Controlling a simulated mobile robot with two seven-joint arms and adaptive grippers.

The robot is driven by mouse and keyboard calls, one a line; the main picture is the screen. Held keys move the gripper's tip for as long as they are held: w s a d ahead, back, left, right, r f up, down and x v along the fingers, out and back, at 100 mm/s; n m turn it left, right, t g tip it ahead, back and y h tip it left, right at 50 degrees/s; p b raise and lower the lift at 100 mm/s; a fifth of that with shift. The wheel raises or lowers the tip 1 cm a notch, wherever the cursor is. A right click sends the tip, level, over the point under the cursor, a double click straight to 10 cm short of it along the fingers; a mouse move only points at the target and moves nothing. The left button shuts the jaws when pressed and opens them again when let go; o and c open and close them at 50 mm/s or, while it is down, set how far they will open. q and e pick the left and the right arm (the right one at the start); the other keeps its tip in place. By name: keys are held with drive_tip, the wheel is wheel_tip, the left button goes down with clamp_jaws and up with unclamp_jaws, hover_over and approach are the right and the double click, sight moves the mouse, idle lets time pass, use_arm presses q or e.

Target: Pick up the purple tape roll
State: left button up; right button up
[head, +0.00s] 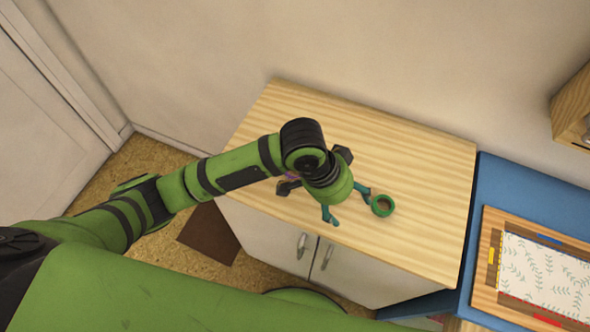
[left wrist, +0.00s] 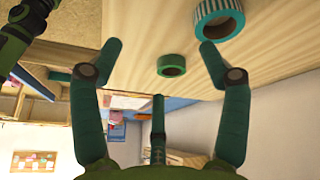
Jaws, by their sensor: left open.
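A small purple patch (head: 291,176) shows beside my left arm on the wooden cabinet top in the head view. It may be part of the purple tape roll; my arm hides most of it. I see no purple roll in the left wrist view. My left gripper (head: 347,204) is above the cabinet top, to the right of the patch, fingers spread and nothing between them. The open fingers also show in the left wrist view (left wrist: 160,50). My right gripper is not in view.
A green tape roll (head: 382,214) lies just right of my left gripper; it also shows in the left wrist view (left wrist: 171,58). A teal striped roll (left wrist: 214,8) is near it. A blue table (head: 478,215) with a framed board (head: 486,275) stands at right. The cabinet top (head: 420,170) is clear behind.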

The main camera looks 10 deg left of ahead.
use_arm(q)
drive_tip(key=w+a+y, duration=0.1)
drive_tip(key=w+a, duration=0.1)
drive_tip(key=a, duration=0.1)
drive_tip(key=w+a+r+n+y, duration=0.1)
drive_tip(key=w+a+y, duration=0.1)
drive_tip(key=w+a, duration=0.1)
drive_tip(key=w+a+r+y, duration=0.1)
drive_tip(key=w+a, duration=0.2)
drive_tip(key=a, duration=0.2)
drive_tip(key=shift+w+n+g+y, duration=0.1)
drive_tip(key=shift+n+g+y, duration=0.3)
drive_tip(key=shift+w+a+r, duration=0.1)
drive_tip(key=shift+w+a, duration=0.05)
drive_tip(key=shift+a, duration=0.3)
wheel_tip(320, 180, down, 7)
drive_tip(key=shift+p, duration=0.9)
drive_tip(key=c, duration=0.9)
drive_tip(key=shift+c, duration=0.2)
